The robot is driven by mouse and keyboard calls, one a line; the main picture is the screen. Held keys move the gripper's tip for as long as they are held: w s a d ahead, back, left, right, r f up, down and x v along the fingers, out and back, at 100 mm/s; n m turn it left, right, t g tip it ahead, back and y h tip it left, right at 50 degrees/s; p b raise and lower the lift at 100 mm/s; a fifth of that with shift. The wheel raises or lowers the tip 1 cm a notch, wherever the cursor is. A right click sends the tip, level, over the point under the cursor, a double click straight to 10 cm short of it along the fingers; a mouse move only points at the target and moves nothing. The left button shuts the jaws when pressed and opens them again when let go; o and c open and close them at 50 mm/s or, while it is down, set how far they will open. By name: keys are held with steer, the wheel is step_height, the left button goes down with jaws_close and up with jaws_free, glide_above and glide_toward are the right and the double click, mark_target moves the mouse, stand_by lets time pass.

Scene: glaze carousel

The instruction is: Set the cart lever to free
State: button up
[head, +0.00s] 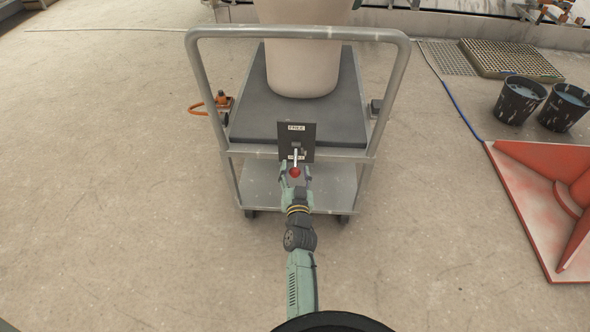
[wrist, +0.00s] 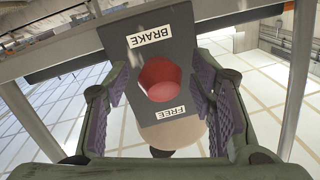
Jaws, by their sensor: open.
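The cart lever has a red knob (head: 295,173) on a short metal shaft. It stands out from a dark plate (head: 309,134) on the cart's near end. The plate's upper label reads FREE, and the lower label is mostly hidden by the lever in the head view. In the head view the lever points down toward that lower label. In the wrist view, which is upside down, the red knob (wrist: 160,80) covers the plate between BRAKE above and FREE below. My gripper (head: 295,170) is open, with a finger on each side of the knob and gaps visible in the wrist view.
The cart (head: 250,117) has a metal push handle (head: 297,33) arching above the lever and carries a large pale pot (head: 302,68). A red tray-like piece (head: 520,190) and two dark buckets (head: 519,100) are on the right. The floor on the left is mostly clear.

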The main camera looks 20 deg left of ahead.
steer(key=shift+c, duration=0.4)
jaws_close()
stand_by(0.4)
